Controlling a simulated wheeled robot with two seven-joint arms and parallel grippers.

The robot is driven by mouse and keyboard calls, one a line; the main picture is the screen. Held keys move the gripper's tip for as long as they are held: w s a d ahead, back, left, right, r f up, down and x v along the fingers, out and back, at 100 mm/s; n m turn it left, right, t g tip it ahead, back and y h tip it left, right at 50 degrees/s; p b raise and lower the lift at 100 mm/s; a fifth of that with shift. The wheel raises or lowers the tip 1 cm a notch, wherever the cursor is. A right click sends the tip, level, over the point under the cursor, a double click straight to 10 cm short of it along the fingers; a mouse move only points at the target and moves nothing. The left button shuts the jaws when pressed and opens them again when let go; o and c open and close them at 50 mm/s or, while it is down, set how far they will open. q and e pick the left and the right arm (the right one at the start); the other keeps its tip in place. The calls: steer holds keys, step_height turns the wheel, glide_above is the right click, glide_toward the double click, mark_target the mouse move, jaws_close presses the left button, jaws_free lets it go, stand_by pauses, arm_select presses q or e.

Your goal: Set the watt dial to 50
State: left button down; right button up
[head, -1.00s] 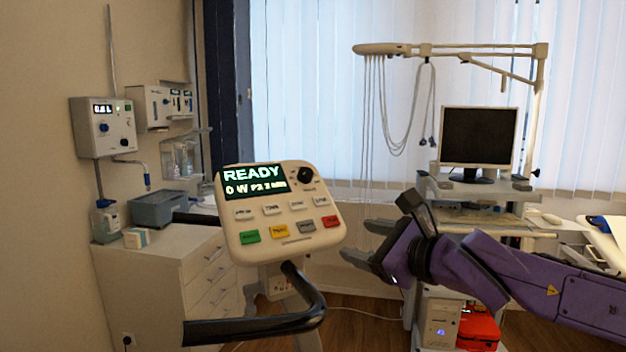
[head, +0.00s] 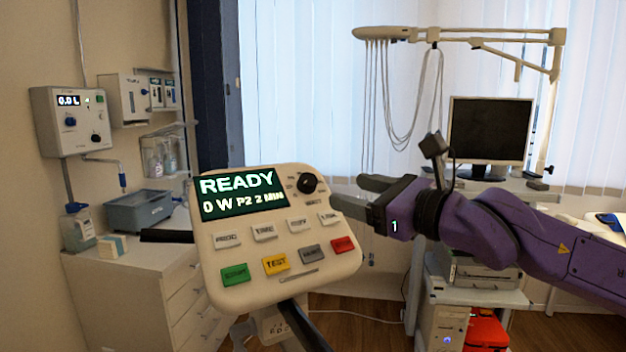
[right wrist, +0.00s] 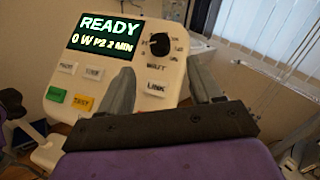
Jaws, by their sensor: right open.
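The watt dial (head: 308,183) is a black round knob at the upper right of the cream console (head: 290,262). The console's screen (head: 240,193) reads READY, 0 W, P2, 2 MIN. The dial also shows in the right wrist view (right wrist: 160,44), with small marks around it too blurred to read. My right gripper (head: 350,192) is open and empty, just right of the console, its fingers pointing left toward the dial. In the right wrist view the right gripper (right wrist: 160,85) has its fingers spread below the dial, apart from it. My left gripper is not in view.
Below the dial are several console buttons, including green (head: 235,275), yellow (head: 276,264) and red (head: 343,245). A black handlebar (head: 300,325) lies below the console. A white cabinet (head: 130,290) stands left. A monitor (head: 490,130) on a cart stands behind my right arm.

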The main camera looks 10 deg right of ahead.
mark_target(310, 180)
steer(key=x, duration=0.9)
steer(key=shift+w, duration=0.1)
steer(key=shift+a+r, duration=0.1)
